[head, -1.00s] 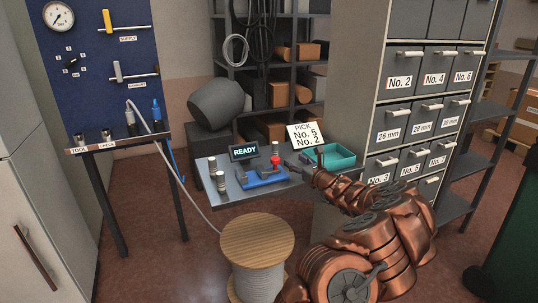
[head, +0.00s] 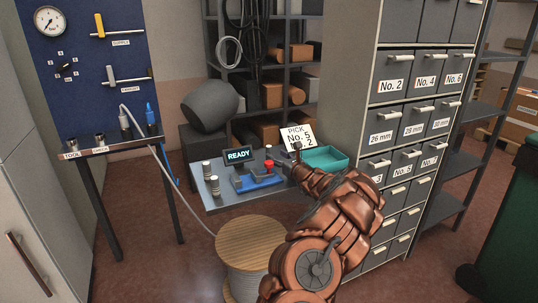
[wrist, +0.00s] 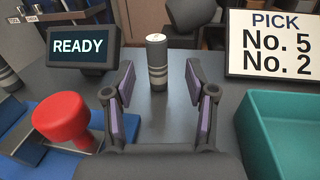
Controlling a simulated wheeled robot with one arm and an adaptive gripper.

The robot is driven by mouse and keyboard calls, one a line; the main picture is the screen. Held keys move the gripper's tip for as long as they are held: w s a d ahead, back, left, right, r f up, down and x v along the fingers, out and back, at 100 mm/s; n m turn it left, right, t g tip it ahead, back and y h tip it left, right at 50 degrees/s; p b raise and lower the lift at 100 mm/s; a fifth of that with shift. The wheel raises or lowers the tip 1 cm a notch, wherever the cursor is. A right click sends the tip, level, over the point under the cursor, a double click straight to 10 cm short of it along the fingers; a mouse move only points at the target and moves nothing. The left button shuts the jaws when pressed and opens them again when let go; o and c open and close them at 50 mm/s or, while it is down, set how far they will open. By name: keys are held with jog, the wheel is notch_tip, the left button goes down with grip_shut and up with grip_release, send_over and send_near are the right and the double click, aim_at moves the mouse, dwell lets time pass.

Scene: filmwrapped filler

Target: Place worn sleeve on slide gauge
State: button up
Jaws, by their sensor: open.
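A grey banded sleeve (wrist: 157,64) stands upright on the bench, ahead of and between my open fingers in the wrist view; which sleeve is the worn one I cannot tell. My gripper (wrist: 158,80) is open and empty. In the head view my gripper (head: 297,148) is small and partly hidden by my arm. A blue fixture (head: 262,182) with a red knob (wrist: 65,122) sits left of my gripper; it looks like the slide gauge. Two similar sleeves, one at the back (head: 207,170) and one in front (head: 215,187), stand at the bench's left end.
A READY display (wrist: 79,47) stands at the left. A PICK No. 5, No. 2 sign (wrist: 275,42) and a teal tray (wrist: 280,115) are on the right. A labelled drawer cabinet (head: 410,105) stands right of the bench. A wooden-topped cable drum (head: 250,240) stands in front.

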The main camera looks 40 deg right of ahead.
aim_at(271, 151)
jog(key=shift+w+d+r+p, duration=0.1)
jog(key=shift+w+p, duration=0.2)
jog(key=shift+w, duration=0.75)
jog(key=shift+w+d+r+p, duration=0.1)
jog(key=shift+w+p, duration=0.15)
jog(key=shift+w, duration=0.75)
jog(key=shift+c, duration=0.2)
grip_shut()
